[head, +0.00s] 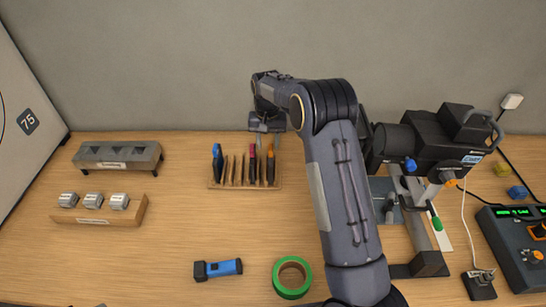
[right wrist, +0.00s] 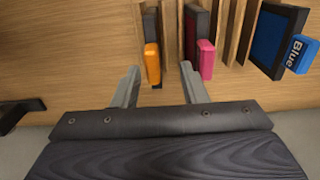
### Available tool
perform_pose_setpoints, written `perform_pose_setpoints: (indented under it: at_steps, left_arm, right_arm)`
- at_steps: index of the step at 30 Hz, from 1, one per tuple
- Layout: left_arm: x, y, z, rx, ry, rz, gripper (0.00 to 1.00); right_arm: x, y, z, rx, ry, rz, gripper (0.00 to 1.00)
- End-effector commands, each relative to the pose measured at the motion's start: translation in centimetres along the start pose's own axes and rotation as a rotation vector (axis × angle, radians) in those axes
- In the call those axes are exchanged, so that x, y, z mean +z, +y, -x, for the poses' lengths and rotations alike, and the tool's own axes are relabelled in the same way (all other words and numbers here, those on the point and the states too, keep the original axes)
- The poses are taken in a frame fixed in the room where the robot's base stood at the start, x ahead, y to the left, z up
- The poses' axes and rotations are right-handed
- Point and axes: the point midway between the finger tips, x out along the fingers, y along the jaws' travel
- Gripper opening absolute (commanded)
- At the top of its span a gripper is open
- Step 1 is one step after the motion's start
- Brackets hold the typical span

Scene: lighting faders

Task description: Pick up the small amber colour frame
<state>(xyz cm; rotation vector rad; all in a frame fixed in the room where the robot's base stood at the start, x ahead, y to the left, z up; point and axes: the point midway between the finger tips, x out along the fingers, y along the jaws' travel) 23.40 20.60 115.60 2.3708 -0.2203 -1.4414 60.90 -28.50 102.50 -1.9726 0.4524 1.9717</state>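The small amber colour frame (head: 270,165) stands upright in the right end of the wooden slotted rack (head: 230,185). Its amber tab (right wrist: 152,64) faces the right wrist camera. My right gripper (head: 266,131) is above and behind the rack's right end. In the right wrist view its two fingers (right wrist: 161,68) are spread, with the amber tab between their tips, closer to the left finger. I see no clear contact. My left gripper is not in view.
A pink-tabbed frame (right wrist: 206,59) stands beside the amber one, close to the other finger. A blue frame (right wrist: 278,38) is farther along the rack. My right arm passes in front of a black stage light (head: 436,145). A flashlight (head: 218,269) and green tape (head: 281,288) lie in front.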

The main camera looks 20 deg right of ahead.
Motion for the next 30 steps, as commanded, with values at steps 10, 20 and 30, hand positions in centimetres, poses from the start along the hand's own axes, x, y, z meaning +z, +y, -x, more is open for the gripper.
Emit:
perform_pose_setpoints:
  at_steps: [10,20,30]
  left_arm:
    - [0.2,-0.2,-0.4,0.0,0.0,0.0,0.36]
    - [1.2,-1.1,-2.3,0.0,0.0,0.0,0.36]
    - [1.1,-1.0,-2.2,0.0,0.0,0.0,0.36]
  right_arm:
    - [0.1,0.5,-3.6,0.0,-0.003,-0.001,0.39]
    - [0.2,0.9,-7.6,0.0,-0.001,0.0,0.39]
    - [0.2,0.9,-7.4,-0.001,0.0,0.0,0.18]
